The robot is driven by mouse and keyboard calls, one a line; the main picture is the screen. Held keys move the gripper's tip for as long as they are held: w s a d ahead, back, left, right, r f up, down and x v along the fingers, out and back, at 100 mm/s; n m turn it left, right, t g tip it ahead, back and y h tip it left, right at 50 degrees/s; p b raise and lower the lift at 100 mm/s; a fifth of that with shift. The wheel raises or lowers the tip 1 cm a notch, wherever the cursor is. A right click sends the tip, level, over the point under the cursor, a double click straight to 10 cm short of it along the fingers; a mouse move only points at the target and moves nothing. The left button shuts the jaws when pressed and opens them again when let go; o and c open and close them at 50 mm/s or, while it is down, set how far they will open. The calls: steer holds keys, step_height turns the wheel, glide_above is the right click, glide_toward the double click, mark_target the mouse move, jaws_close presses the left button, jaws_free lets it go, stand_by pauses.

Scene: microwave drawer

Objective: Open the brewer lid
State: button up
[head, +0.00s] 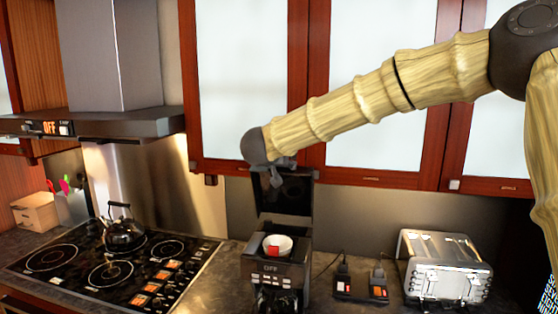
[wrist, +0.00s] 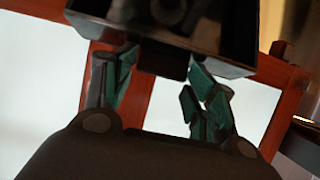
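The coffee brewer (head: 280,270) stands on the counter right of the stove. Its dark lid (head: 287,196) is raised and stands roughly upright at the back of the brewer. The open top shows a white cup-like basket (head: 285,241) with something red in it. My gripper (head: 274,179) is at the upper edge of the raised lid. In the wrist view its green-padded fingers (wrist: 162,70) are apart, with a dark tab at the lid's edge showing between them. The lid's dark inner side (wrist: 170,20) fills the top of that view. I cannot tell whether the fingers touch it.
Wall cabinets (head: 375,90) hang right behind my gripper and forearm. A toaster (head: 442,265) and a small dark device (head: 360,287) stand right of the brewer. A black kettle (head: 123,233) sits on the stove (head: 75,262) at left, under a range hood (head: 125,120).

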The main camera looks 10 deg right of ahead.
steer(key=shift+o, duration=0.4)
steer(key=shift+w+d+f, duration=0.1)
steer(key=shift+w+f, duration=0.05)
steer(key=shift+f, duration=0.15)
steer(key=shift+r, duration=0.15)
steer(key=shift+s+a+r, duration=0.15)
steer(key=shift+s+a, duration=0.05)
steer(key=v, duration=1.1)
steer(key=shift+s, duration=0.25)
